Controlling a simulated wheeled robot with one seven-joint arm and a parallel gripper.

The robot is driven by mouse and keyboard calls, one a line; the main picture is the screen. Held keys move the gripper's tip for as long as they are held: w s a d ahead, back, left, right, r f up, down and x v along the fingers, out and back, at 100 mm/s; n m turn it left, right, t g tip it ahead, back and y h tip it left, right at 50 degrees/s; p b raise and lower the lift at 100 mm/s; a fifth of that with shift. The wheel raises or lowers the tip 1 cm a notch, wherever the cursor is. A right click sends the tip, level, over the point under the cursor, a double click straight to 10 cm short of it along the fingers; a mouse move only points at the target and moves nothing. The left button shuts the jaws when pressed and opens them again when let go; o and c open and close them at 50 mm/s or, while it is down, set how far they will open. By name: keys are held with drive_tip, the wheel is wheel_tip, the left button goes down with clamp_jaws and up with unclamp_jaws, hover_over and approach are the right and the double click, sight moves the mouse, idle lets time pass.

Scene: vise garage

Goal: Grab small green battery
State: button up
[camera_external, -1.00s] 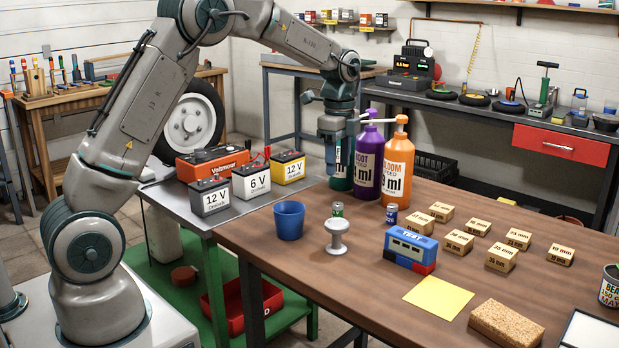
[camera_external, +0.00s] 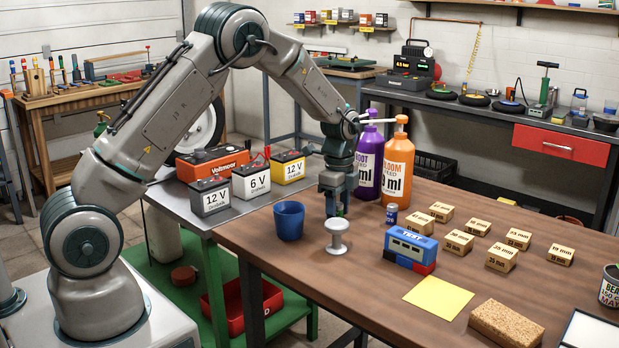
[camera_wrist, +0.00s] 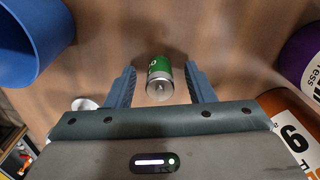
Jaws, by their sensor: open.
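The small green battery (camera_wrist: 158,66) has a silver end and lies between my gripper's two fingers in the wrist view. A gap shows on each side of it. In the external view it is mostly hidden by my gripper (camera_external: 337,208), which points down over the table just behind the white pedestal (camera_external: 336,240). My gripper is open, with its blue-grey fingers on either side of the battery in the wrist view (camera_wrist: 160,70).
A blue cup (camera_external: 289,222) stands close on the left. Purple (camera_external: 367,165) and orange (camera_external: 398,170) bottles stand behind to the right. A small blue battery (camera_external: 391,217), a tester (camera_external: 410,248) and several wooden blocks (camera_external: 458,242) are to the right on the wooden table (camera_external: 350,290).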

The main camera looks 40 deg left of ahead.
clamp_jaws()
drive_tip(key=shift+r, duration=0.1)
